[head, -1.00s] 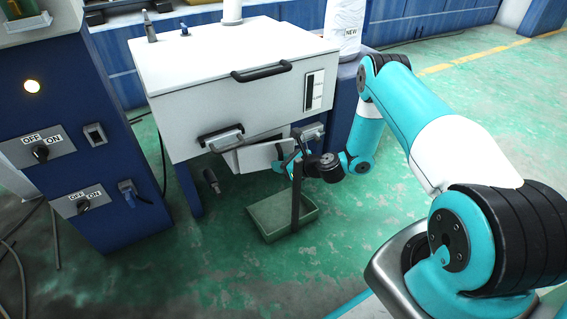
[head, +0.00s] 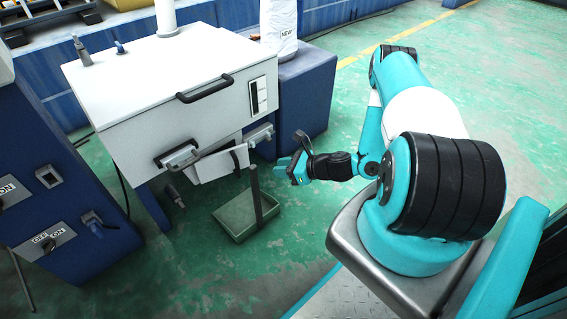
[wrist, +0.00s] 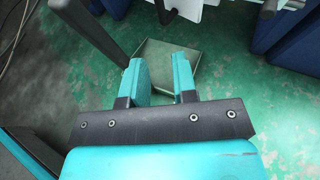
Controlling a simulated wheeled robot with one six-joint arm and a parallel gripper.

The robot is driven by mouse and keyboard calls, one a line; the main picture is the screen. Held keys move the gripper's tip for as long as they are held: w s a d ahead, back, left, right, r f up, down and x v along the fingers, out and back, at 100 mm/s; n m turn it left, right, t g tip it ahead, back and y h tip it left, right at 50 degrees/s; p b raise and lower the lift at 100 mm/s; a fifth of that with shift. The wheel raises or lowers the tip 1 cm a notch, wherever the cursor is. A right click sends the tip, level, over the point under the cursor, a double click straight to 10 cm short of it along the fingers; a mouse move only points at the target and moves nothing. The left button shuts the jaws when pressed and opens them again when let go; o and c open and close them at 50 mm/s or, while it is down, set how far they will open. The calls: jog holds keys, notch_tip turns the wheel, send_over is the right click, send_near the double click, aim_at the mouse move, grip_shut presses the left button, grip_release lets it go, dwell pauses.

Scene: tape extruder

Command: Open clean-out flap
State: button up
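A white panel, which looks like the clean-out flap (head: 213,168), hangs under the white machine housing (head: 165,90). Only the edge of white parts shows at the top of the wrist view.
A green-grey tray (head: 236,224) lies on the floor under the flap. A blue control cabinet (head: 50,185) is at the left. A black handle (head: 205,88) is on the housing's front. The floor right of the tray is clear.

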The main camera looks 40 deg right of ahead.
jog(key=shift+s, duration=0.1)
jog(key=n+g+y+b, duration=0.2)
jog(key=n+y+b, duration=0.1)
jog(key=b, duration=0.9)
send_near(239, 177)
jog(key=w+a, duration=0.1)
jog(key=w, duration=0.1)
jog(key=w+a, duration=0.4)
jog(key=w, duration=0.1)
jog(key=shift+a+r, duration=0.1)
jog(key=shift+a, duration=0.1)
jog(key=shift+w+a, duration=0.25)
grip_shut()
